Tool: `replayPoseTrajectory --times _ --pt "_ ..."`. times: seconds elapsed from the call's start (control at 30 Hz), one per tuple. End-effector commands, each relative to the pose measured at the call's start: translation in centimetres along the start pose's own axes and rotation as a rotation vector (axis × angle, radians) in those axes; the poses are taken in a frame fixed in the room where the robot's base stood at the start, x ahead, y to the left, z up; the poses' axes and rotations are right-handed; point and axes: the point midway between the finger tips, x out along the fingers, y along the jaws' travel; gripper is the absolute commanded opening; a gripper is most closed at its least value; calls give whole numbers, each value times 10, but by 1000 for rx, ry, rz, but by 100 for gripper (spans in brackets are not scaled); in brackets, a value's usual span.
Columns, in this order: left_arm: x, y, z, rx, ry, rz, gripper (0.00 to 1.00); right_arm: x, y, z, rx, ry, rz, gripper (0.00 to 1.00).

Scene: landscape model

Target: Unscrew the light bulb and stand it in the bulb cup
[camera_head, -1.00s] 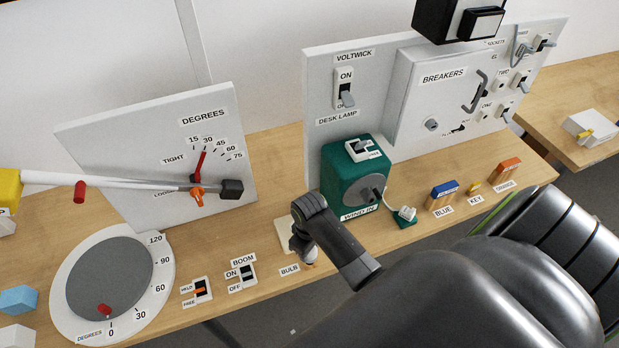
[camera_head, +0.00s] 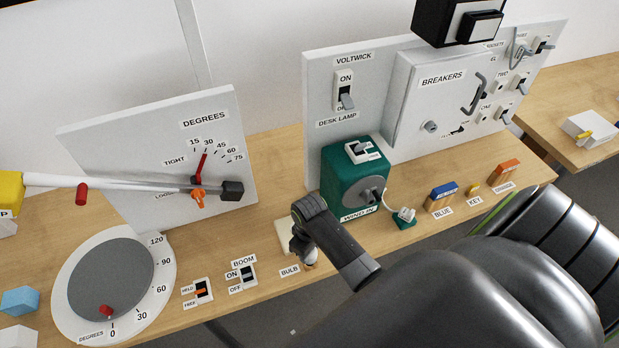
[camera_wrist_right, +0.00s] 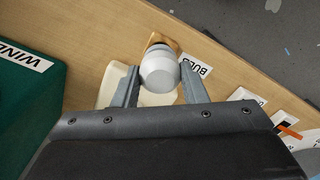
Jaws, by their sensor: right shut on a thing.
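The white light bulb (camera_wrist_right: 159,72) is between the two fingers of my right gripper (camera_wrist_right: 160,88), which is shut on it. In the head view the bulb (camera_head: 310,257) shows just below the gripper (camera_head: 304,247), near the table's front edge beside the BULB label. A tan, cup-like piece (camera_wrist_right: 168,42) shows at the far end of the bulb in the wrist view. The bulb partly covers it, so I cannot tell whether they touch or whether the bulb stands in it. My left gripper is not in view.
A pale plate (camera_wrist_right: 112,84) lies beside the bulb. The green winch box (camera_head: 352,180) stands behind my right gripper. The BOOM switch (camera_head: 247,276) is to the left, and the blue block (camera_head: 442,195) is to the right. Bare tabletop lies behind the BOOM switch.

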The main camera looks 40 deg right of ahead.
Motion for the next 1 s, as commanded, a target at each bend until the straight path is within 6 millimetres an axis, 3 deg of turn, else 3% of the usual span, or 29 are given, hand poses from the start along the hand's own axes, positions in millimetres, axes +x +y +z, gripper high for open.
replayPoseTrajectory --times 1.0 --pt "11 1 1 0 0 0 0 21 0 0 0 0 0 30"
